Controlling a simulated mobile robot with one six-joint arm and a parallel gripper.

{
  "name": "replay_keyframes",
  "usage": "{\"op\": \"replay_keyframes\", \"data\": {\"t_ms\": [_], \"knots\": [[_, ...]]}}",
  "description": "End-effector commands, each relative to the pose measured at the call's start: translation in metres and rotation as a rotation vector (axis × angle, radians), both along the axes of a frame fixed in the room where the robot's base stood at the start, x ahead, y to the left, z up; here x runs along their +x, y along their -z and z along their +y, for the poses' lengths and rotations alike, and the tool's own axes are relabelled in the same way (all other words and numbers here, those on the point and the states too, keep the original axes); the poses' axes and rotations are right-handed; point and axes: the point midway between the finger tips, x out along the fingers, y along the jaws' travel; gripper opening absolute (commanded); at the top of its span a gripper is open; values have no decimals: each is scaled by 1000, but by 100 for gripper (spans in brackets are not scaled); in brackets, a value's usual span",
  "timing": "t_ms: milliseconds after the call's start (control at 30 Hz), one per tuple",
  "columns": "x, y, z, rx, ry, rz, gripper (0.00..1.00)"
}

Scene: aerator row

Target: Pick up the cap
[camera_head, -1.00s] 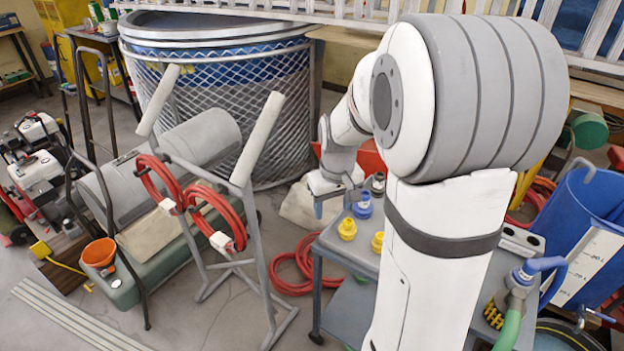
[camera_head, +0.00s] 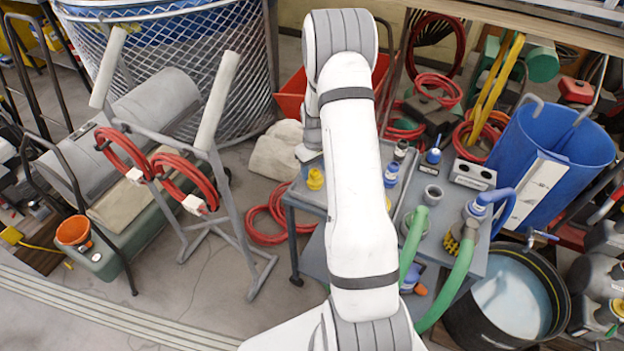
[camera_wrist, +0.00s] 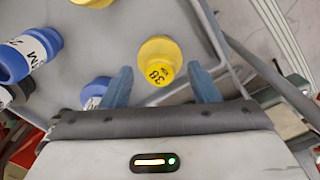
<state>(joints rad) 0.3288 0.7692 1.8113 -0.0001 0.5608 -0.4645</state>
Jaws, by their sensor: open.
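A yellow cap (camera_wrist: 158,60) marked "38" stands on the grey cart top (camera_wrist: 125,33) in the wrist view, near the cart's edge. My gripper (camera_wrist: 160,72) is open, with one blue-grey finger on each side of this cap in the picture; I cannot tell the height between them. In the head view a yellow cap (camera_head: 316,180) stands by the cart's left edge. My gripper is mostly hidden behind my arm there.
Another yellow piece (camera_wrist: 92,2) is cut off at the wrist view's top. Green hoses (camera_head: 462,285), a grey ring (camera_head: 432,194) and a socket block (camera_head: 472,174) crowd the cart's right side. A blue bucket (camera_head: 550,150) and a black tub (camera_head: 510,295) stand beyond it.

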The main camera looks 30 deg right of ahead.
Motion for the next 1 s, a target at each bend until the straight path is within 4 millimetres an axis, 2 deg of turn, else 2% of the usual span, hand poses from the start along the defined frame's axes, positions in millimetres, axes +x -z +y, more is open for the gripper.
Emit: {"op": "replay_keyframes", "data": {"t_ms": [200, 300, 567, 900, 1000], "knots": [[-1, 29, 0, 1, 1, 2, 55], [-1, 37, 0, 1, 1, 1, 55], [-1, 40, -1, 0, 2, 0, 55], [-1, 40, -1, 0, 2, 0, 29], [-1, 40, -1, 0, 2, 0, 27]]}}
